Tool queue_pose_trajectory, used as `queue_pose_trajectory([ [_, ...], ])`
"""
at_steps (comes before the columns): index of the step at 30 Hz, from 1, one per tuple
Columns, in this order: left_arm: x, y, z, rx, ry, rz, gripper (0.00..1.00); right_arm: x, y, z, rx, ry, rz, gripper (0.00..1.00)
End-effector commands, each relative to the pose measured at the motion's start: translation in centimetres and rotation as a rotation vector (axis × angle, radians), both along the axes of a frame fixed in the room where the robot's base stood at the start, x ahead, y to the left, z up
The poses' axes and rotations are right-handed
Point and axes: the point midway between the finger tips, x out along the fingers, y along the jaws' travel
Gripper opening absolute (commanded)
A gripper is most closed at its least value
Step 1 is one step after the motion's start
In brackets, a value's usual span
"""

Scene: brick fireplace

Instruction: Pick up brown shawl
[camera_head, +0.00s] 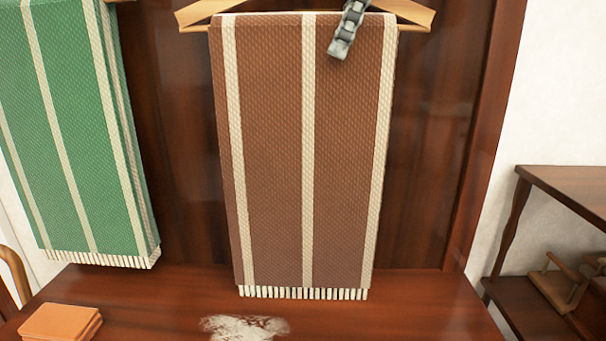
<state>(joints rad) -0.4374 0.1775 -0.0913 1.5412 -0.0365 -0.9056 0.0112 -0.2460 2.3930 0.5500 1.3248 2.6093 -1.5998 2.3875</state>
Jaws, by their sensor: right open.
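The brown shawl (271,170) with cream stripes hangs folded over a wooden hanger (410,12) in the middle of the head view. Its cream fringe hangs at the level of the table top; I cannot tell whether it touches. My right gripper (347,32) is at the top edge of the shawl, right of its middle stripe. A grey ribbed finger shows in front of the cloth, pointing down. The gripper is open; the rest of it is cut off by the frame or hidden. I cannot tell whether it touches the cloth. My left gripper is out of view.
A green striped shawl (75,130) hangs at the left. A dark wooden table (400,310) lies below, with orange-brown square pieces (60,322) at its front left and a whitish patch (243,327). A wooden shelf (565,185) stands at the right.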

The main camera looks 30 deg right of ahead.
Motion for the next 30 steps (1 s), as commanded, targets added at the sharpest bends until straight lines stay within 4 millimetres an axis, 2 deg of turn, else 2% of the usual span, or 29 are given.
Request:
queue_pose_trajectory([
  [14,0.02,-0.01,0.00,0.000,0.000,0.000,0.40,-0.01,0.00,-0.32,0.000,0.000,0.000,0.69],
  [30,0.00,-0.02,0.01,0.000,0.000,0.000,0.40,-0.01,-0.01,-0.31,0.000,0.000,0.000,0.02],
])
